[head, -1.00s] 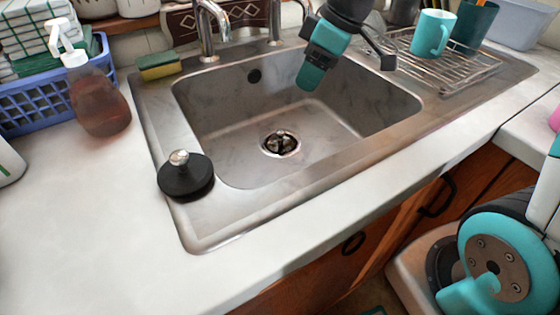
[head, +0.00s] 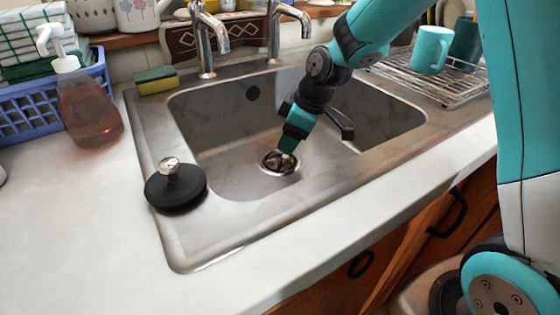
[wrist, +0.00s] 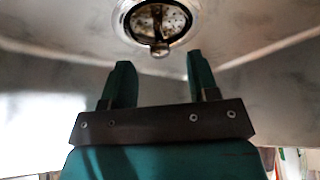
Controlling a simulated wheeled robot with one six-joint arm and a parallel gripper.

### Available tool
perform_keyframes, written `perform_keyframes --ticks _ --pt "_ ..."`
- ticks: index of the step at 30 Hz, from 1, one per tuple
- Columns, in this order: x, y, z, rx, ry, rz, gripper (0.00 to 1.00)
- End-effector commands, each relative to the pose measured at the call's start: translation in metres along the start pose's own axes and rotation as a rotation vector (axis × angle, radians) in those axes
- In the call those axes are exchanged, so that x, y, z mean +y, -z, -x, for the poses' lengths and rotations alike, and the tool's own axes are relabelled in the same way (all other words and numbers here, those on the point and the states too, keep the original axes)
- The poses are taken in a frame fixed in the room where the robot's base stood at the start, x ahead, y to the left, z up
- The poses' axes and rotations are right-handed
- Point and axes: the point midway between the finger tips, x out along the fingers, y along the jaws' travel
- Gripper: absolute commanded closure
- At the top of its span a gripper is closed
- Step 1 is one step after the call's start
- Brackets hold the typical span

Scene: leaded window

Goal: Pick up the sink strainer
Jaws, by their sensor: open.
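The sink strainer (head: 280,164) sits in the drain at the bottom of the steel basin. It is a round metal piece with dark openings; in the wrist view the strainer (wrist: 158,20) shows at the top middle, with a small knob (wrist: 160,49) towards me. My gripper (head: 287,149) is down in the basin, just above the drain in the head view. In the wrist view my gripper (wrist: 160,72) is open and empty. Its two teal fingers are spread to either side of the knob's line, with the knob a little beyond the tips.
A black disc with a metal knob (head: 176,190) lies on the sink's front left corner. The basin walls surround my arm. Two taps (head: 206,45) stand behind, a sponge (head: 156,80) and soap bottle (head: 90,110) at left, and a wire rack (head: 440,80) with a mug at right.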

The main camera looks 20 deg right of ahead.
Motion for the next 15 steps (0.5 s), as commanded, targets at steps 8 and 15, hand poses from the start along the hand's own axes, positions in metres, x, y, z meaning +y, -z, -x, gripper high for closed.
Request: perform_keyframes --ticks 8,15 --pt "0.001 0.005 -0.042 -0.003 0.003 0.001 0.46" --pt "0.001 0.006 -0.050 -0.001 0.001 0.000 0.46"
